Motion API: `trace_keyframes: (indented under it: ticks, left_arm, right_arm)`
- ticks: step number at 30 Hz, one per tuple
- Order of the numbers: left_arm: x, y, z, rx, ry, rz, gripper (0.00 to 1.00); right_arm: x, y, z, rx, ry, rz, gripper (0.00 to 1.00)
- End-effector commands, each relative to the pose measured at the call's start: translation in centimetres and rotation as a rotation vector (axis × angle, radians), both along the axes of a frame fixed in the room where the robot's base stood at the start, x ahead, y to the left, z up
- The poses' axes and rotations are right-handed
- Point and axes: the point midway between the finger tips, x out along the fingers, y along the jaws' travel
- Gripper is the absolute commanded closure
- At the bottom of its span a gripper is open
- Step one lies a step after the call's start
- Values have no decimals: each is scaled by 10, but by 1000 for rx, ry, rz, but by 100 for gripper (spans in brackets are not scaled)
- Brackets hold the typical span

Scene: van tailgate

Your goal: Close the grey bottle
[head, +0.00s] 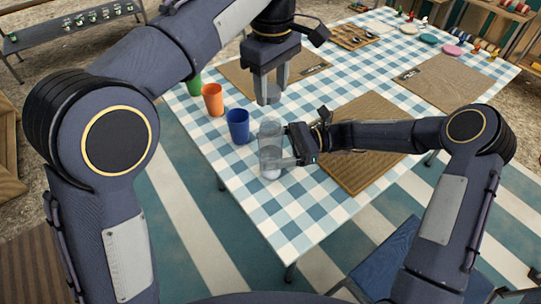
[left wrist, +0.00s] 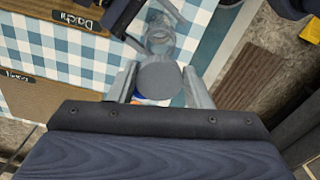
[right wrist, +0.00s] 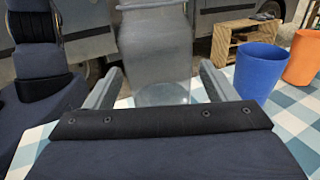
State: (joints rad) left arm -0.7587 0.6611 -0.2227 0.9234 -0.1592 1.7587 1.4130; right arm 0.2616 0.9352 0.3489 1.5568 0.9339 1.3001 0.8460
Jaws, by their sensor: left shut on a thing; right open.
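The grey bottle (head: 270,158) is see-through and stands upright on the checked tablecloth; it also shows in the left wrist view (left wrist: 160,38) and the right wrist view (right wrist: 155,50). My right gripper (head: 284,148) is open, with its fingers on either side of the bottle. My left gripper (head: 268,90) is above and behind the bottle in the head view, shut on a round grey lid (left wrist: 160,78). The lid is apart from the bottle. The bottle's rim is small and unclear in the head view.
A blue cup (head: 238,126), an orange cup (head: 212,100) and a green cup (head: 194,85) stand left of the bottle. A brown placemat (head: 362,170) lies to the right, partly under my right arm. The cloth in front of the bottle is clear to the table edge.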

Motion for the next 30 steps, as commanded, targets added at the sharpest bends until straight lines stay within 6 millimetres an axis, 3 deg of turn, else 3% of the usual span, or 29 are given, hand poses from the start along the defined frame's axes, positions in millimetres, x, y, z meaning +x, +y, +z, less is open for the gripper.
trace_keyframes:
  ticks: [9, 24, 30]
  left_arm:
    - [0, 0, 0, 0, 0, 0, 76]
    - [0, 0, 0, 0, 0, 0, 76]
    - [-2, -1, -14, 3, 4, 0, 76]
  right_arm:
    - [-1, 2, 0, 0, 0, 0, 22]
    - [0, 2, 0, 0, 0, 0, 86]
    - [0, 2, 0, 0, -1, -1, 89]
